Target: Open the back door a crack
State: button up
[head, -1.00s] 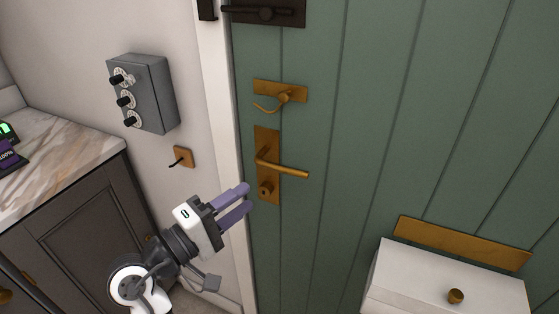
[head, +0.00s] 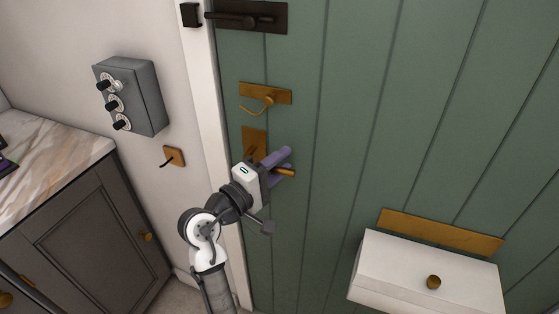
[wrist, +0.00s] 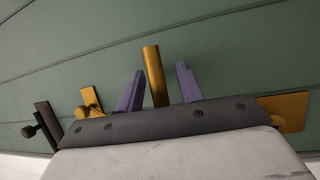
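The green back door (head: 380,110) looks shut against its white frame (head: 211,100). A brass lever handle (head: 288,172) sticks out to the right from a brass plate (head: 254,140) near the door's left edge. My gripper (head: 286,162) is at the lever, its purple fingers open on either side of it. In the wrist view the lever (wrist: 154,75) stands between the two fingers with a gap on each side. The lower part of the plate is hidden behind my gripper in the head view.
A dark slide bolt (head: 245,16) sits high on the door, near a dark keeper (head: 190,14) on the frame; I cannot tell if it is engaged. A brass hook (head: 265,95) is above the lever. A white box (head: 425,275) juts out at lower right. A counter (head: 60,160) stands left.

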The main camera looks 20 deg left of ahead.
grip_shut()
jog(key=shift+f, duration=0.15)
dwell(0.4)
jog(key=shift+a+f+m+g+y+b, duration=0.25)
jog(key=shift+f+m+g+b, duration=0.2)
jog(key=shift+f+m+b, duration=0.45)
jog(key=shift+a+f+m+g+y+b, duration=0.35)
jog(key=shift+f+m+b, duration=0.25)
jog(key=shift+m+b, duration=0.55)
jog(key=shift+a+f+m+g+y+b, duration=0.2)
jog(key=shift+f+m+g+b, duration=0.45)
jog(key=shift+m, duration=0.7)
jog(key=shift+f, duration=0.1)
